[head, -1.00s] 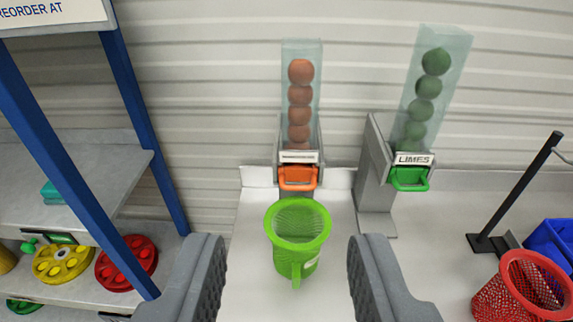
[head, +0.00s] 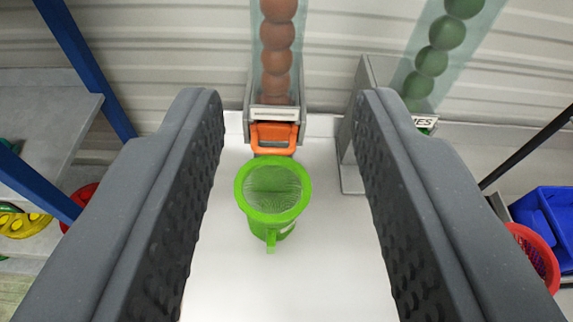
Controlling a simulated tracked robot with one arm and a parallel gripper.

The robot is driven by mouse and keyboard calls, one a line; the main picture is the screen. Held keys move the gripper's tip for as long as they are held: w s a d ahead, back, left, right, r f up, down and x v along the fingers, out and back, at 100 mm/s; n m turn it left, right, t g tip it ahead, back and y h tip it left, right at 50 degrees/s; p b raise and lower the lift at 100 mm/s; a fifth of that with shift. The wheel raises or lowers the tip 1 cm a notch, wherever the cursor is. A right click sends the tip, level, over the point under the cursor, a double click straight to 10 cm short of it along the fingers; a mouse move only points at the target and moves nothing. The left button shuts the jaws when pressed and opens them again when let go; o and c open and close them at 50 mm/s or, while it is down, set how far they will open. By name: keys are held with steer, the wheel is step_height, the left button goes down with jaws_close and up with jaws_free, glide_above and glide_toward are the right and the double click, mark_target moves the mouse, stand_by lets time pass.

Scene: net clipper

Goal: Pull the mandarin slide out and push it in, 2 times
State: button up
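The mandarin slide's orange handle (head: 273,136) shows at the foot of the mandarin dispenser, at the back of the white counter. A clear tube (head: 277,45) above it holds a stack of orange mandarins. A green mesh basket (head: 273,195) stands on the counter in front of and below the handle. My gripper (head: 291,110) is open and empty, its two grey fingers wide apart on either side of the handle and basket in the picture. I see no contact between the fingers and the handle.
The lime dispenser (head: 352,150) stands close to the right, partly behind my right finger. Blue-posted shelving (head: 85,70) is on the left. A red basket (head: 535,252) and a blue bin (head: 545,215) are at the right. The counter front is clear.

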steer(key=w+d+f+n+g+h+p, duration=0.1)
steer(key=w+d+f+n+g+p, duration=0.2)
steer(key=w+f, duration=0.55)
steer(key=n+g+y+p, duration=0.15)
steer(key=n+p, duration=0.55)
steer(key=n, duration=0.7)
glide_above(273, 153)
steer(key=s, duration=0.7)
step_height(273, 153, down, 21)
steer(key=x, duration=0.9)
steer(key=shift+w+d+f+b, duration=0.15)
steer(key=shift+f+b, duration=0.05)
steer(key=shift+b, duration=0.2)
